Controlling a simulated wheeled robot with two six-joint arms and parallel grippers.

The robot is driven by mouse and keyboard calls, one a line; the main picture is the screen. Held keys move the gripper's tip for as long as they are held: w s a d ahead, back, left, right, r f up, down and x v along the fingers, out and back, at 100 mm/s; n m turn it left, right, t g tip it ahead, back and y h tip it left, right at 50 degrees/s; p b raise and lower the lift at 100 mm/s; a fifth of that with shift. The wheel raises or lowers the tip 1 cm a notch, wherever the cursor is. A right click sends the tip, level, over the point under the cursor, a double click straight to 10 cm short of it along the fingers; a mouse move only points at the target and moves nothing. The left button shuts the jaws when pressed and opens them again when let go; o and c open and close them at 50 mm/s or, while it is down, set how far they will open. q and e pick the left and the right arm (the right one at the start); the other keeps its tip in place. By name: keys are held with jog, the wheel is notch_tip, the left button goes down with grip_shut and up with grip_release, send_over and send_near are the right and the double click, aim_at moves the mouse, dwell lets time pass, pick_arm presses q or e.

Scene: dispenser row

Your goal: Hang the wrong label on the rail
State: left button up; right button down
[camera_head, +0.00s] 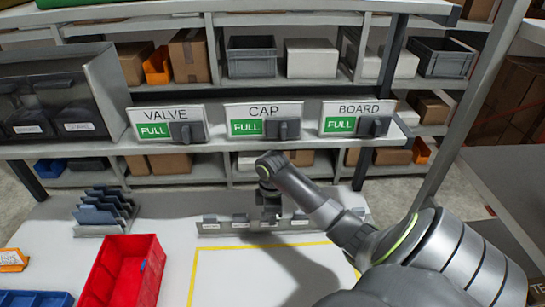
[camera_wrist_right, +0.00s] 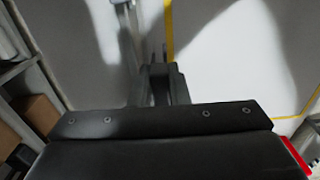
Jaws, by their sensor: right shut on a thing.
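A low grey rail (camera_head: 330,225) stands on the white worktop, with several small dark holders bearing white labels (camera_head: 240,220) along it. My right gripper (camera_head: 270,212) points down at the rail's middle and is shut on a small label there. The label is mostly hidden by the fingers, so its text and whether it touches the rail cannot be told. In the right wrist view the gripper fingers (camera_wrist_right: 160,75) are close together above the worktop. My left gripper is in neither view.
Signs for VALVE (camera_head: 165,122), CAP (camera_head: 262,120) and BOARD (camera_head: 357,117), each marked FULL, line the shelf behind. A red bin (camera_head: 98,275), a rack of dark plates (camera_head: 103,210) and a blue tray (camera_head: 35,299) are at left. Yellow tape bounds a clear area.

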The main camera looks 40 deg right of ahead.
jog(key=shift+w+d, duration=1.2)
jog(key=shift+w, duration=0.15)
jog(key=shift+a+f, duration=0.1)
jog(key=shift+f, duration=1.15)
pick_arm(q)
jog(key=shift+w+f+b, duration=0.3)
pick_arm(e)
jog(key=shift+f, duration=0.85)
jog(key=c, duration=1.3)
grip_release()
